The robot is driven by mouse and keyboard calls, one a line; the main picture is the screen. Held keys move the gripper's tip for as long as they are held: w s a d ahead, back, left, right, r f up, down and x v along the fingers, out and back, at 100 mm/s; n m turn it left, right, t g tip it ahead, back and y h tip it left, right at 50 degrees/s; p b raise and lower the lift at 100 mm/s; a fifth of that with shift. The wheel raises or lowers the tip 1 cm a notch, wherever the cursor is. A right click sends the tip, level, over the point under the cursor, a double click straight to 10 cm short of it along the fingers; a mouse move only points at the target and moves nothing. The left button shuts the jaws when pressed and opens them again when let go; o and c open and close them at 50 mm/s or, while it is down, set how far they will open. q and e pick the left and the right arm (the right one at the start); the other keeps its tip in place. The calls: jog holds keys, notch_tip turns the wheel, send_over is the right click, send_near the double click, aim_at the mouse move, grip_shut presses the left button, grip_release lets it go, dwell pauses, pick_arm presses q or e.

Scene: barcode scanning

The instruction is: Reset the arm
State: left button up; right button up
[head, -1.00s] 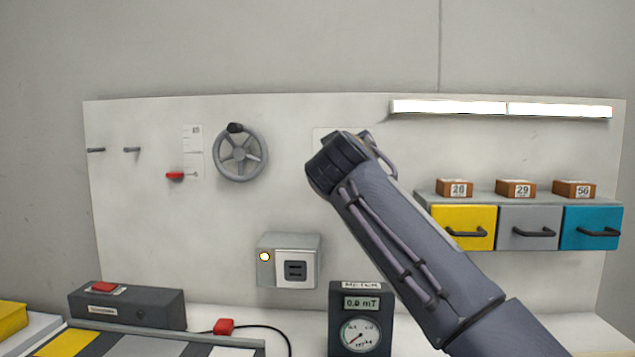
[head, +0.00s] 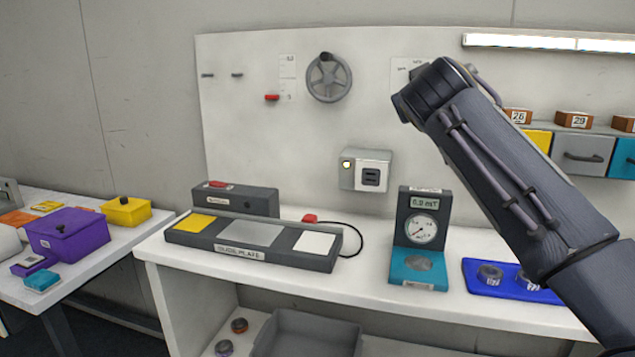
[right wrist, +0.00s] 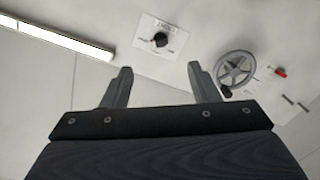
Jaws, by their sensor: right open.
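My right arm comes in from the lower right of the head view and reaches up in front of the wall panel (head: 290,130). Its gripper is hidden behind the forearm there. In the right wrist view the right gripper (right wrist: 160,88) is open, with two grey fingers apart and nothing between them. Beyond the fingers are a black knob (right wrist: 160,40) on a white plate and the grey handwheel (right wrist: 234,70), both apart from the gripper. The handwheel also shows in the head view (head: 329,78). My left gripper is in neither view.
On the bench stand the guide plate (head: 190,238), a meter (head: 418,215) and a blue tray (head: 545,295) with round pieces, partly behind my arm. Drawers (head: 583,150) are at right. A side table (head: 100,262) with a purple box (head: 66,233) is at left.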

jog(key=s+d+f+m+g+y, duration=0.15)
jog(key=s+d+f, duration=0.25)
jog(key=f, duration=0.4)
jog(key=s+d+f+g+y, duration=0.1)
jog(key=s+d+f+g, duration=0.25)
jog(key=f, duration=0.35)
jog(key=s+d+f+g+y, duration=0.1)
jog(key=s+d+f+y, duration=0.15)
jog(key=s+f, duration=0.4)
jog(key=s+a+f+m+g+y, duration=0.1)
jog(key=s+a+f+g+y, duration=0.2)
jog(key=s+f, duration=0.9)
jog(key=s+a+f+m+g+y, duration=0.15)
jog(key=s+a+f, duration=0.35)
jog(key=s+f, duration=0.65)
notch_tip(320, 180, up, 16)
jog(key=p, duration=1.6)
jog(key=shift+s+a+r+g+h, duration=0.15)
jog(key=shift+a+g+h, duration=0.1)
jog(key=shift+g+h, duration=0.15)
